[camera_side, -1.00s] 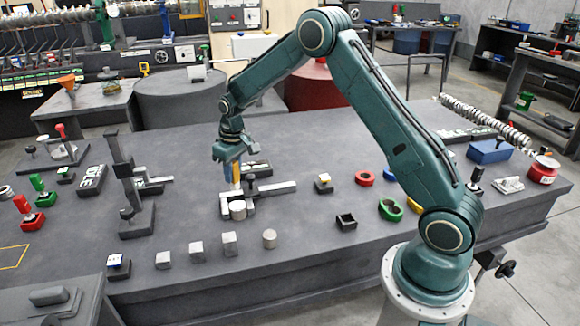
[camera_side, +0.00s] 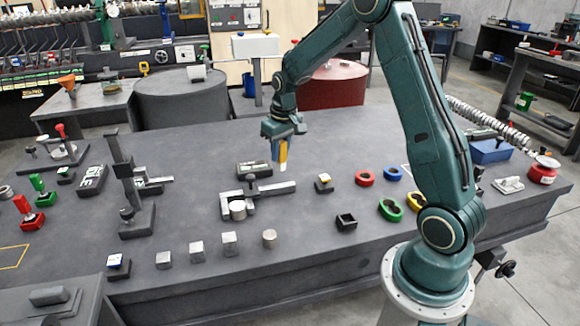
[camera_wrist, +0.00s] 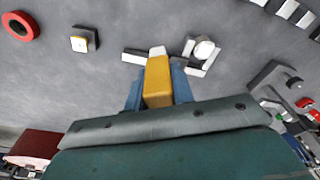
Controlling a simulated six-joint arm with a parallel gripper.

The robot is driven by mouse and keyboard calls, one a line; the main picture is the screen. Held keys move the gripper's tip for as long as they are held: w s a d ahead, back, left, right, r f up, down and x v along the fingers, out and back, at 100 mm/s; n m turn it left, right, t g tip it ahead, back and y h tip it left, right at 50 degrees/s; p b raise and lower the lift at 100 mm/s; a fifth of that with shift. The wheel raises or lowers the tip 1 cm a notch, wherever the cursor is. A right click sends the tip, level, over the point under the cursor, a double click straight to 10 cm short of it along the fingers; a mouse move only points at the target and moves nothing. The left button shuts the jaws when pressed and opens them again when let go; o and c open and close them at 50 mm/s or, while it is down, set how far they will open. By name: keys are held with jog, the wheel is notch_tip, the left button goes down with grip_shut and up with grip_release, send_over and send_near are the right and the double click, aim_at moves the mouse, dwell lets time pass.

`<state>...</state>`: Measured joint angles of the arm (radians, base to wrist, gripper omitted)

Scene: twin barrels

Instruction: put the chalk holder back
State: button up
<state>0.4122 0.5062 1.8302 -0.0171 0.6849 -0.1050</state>
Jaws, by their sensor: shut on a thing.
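My gripper (camera_side: 281,148) is shut on the yellow chalk holder (camera_side: 284,156). The holder hangs below the blue fingers, roughly upright, its white tip pointing down and clear of the bench. In the wrist view the yellow holder (camera_wrist: 157,82) sits between the two blue fingers (camera_wrist: 157,95), with its white tip (camera_wrist: 157,51) beyond them. In the side view it hangs in front of the far part of the bench, near a dark L-shaped fixture (camera_side: 265,190) that has a pale metal cylinder (camera_side: 237,210) beside its left end.
A small black open box (camera_side: 346,221) and a black block with a yellow-and-white top (camera_side: 324,183) stand to the right. Red (camera_side: 365,177) and green (camera_side: 391,209) rings lie farther right. Several metal pieces line the front. A tall dark stand (camera_side: 130,185) rises at left.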

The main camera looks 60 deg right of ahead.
jog(key=s+d+r+m, duration=0.2)
jog(key=s, duration=0.8)
jog(key=s+d+r+m, duration=0.2)
jog(key=s+d+m, duration=0.1)
jog(key=s, duration=0.7)
jog(key=shift+m+h, duration=0.3)
jog(key=shift+f, duration=0.1)
notch_tip(320, 180, down, 16)
jog(key=shift+f, duration=1.85)
jog(key=shift+f, duration=0.15)
jog(key=o, duration=1)
